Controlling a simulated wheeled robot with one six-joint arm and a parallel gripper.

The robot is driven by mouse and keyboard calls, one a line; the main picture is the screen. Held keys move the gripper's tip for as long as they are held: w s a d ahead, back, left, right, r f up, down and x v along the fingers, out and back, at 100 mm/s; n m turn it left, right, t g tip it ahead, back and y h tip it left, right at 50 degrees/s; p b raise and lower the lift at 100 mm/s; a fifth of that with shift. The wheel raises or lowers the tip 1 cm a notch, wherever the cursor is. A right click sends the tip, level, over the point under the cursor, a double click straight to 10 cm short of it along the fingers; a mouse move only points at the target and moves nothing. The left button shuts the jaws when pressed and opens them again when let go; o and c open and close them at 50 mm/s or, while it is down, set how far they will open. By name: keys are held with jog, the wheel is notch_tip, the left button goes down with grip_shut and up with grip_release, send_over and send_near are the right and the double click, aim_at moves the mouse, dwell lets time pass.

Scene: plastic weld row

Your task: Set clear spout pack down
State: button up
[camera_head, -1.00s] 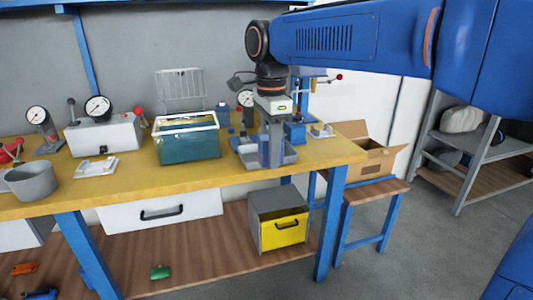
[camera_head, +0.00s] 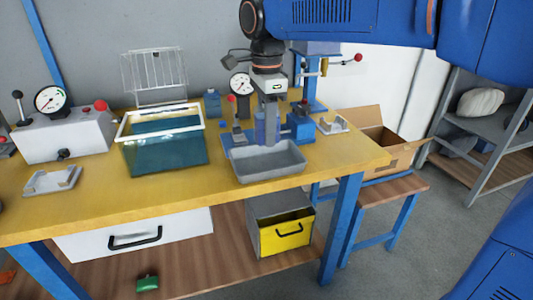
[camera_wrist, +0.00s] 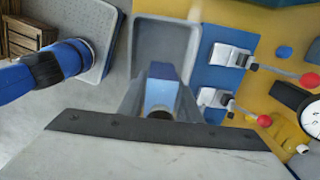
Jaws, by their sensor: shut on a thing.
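My gripper (camera_head: 270,136) points down over the back part of a grey tray on the yellow bench. It is shut on a small blue pack, which I take to be the spout pack. The pack shows in the wrist view (camera_wrist: 161,84) between the two fingers, with a dark round opening facing the camera. In the head view the fingers mostly hide it. The grey tray (camera_head: 265,172) looks empty; it also shows in the wrist view (camera_wrist: 163,40) beyond the pack. I cannot tell whether the pack touches the tray floor.
A teal-filled tank (camera_head: 165,152) with a white rim stands left of the tray. Blue clamp fixtures (camera_wrist: 222,75) with red knobs sit beside it. A gauge box (camera_head: 65,135) is at far left. An open carton (camera_head: 385,150) stands right. The bench front (camera_head: 200,190) is clear.

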aim_at(267, 165)
jog(key=shift+f, duration=3.35)
jog(key=shift+f, duration=0.15)
jog(key=o, duration=1.2)
notch_tip(267, 165, up, 12)
jog(key=shift+r, duration=0.15)
